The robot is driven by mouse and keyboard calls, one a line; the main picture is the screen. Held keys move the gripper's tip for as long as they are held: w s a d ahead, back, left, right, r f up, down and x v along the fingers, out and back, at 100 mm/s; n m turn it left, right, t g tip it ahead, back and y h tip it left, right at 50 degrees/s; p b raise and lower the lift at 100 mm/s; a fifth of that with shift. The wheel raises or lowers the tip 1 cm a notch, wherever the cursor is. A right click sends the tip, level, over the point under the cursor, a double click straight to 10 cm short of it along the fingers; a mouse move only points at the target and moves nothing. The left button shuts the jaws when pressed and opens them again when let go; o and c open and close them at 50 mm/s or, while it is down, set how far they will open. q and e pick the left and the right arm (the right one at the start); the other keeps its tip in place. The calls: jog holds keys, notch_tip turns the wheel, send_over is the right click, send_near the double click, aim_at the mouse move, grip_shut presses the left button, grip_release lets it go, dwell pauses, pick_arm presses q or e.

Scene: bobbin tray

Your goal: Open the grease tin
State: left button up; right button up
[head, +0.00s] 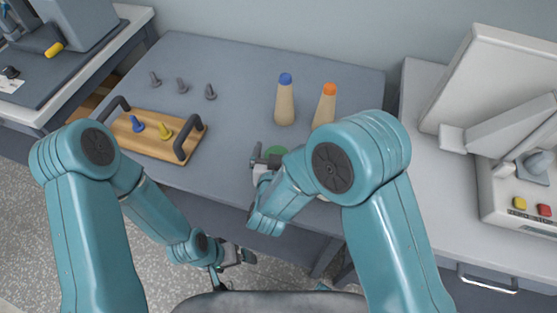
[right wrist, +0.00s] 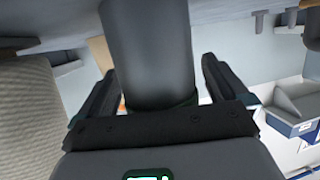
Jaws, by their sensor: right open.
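A round green top (head: 277,150), which looks like the grease tin's lid, shows near the table's front edge in the head view. My right gripper and arm hide most of what is under it. My right gripper (head: 264,160) is open right beside the green top. In the right wrist view a dark grey cylinder (right wrist: 150,50) lies between the two spread fingers, with a thin green edge at its base; I cannot tell whether it is the tin or whether the fingers touch it. My left gripper (head: 236,254) hangs low in front of the table, empty as far as I see.
Two cone bobbins, one blue-tipped (head: 285,100) and one orange-tipped (head: 325,105), stand behind the green top. A wooden tray (head: 155,147) with black handles holds a blue and a yellow peg at left. Several grey pegs (head: 182,86) stand behind it. The table centre is clear.

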jog(key=shift+s+a, duration=0.1)
jog(key=shift+s, duration=0.05)
jog(key=shift+c, duration=0.3)
jog(key=c, duration=1.2)
jog(key=shift+r, duration=0.15)
notch_tip(320, 180, up, 20)
jog(key=shift+f+p, duration=0.1)
jog(key=shift+p, duration=0.75)
